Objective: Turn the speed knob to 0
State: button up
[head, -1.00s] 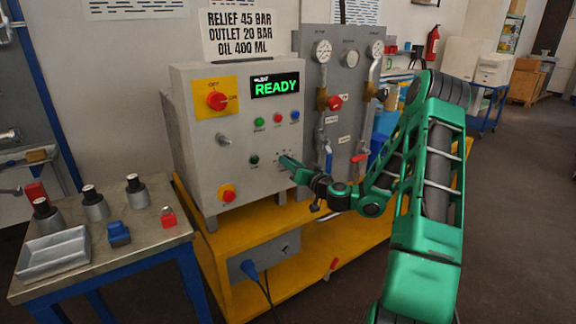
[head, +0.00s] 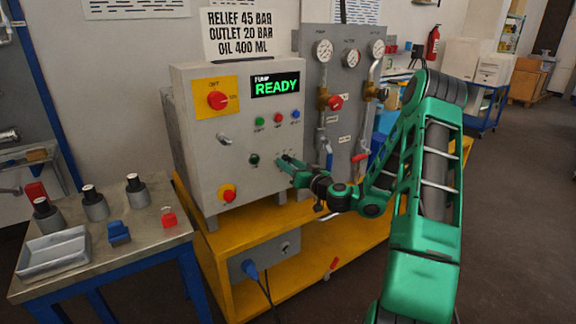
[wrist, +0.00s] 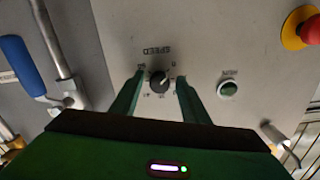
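The black speed knob (wrist: 158,78) is on the grey panel, below the upside-down word SPEED in the wrist view, with small scale marks around it. A pale mark on it seems to point up and right, but I cannot read its setting for sure. My gripper (wrist: 160,76) is open, with one green finger on each side of the knob and a visible gap to both. Whether the tips reach past the knob's face I cannot tell. In the head view my gripper (head: 281,162) is at the panel's lower right and hides the knob.
A dark green lamp (wrist: 228,89) is beside the knob. Pipes and gauges (head: 323,50) stand right of the box.

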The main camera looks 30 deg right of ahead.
jog(key=shift+r, duration=0.2)
jog(key=shift+s, duration=0.1)
jog(key=shift+s+d, duration=0.1)
jog(key=shift+s, duration=0.15)
jog(key=s, duration=1)
jog(key=shift+d, duration=0.1)
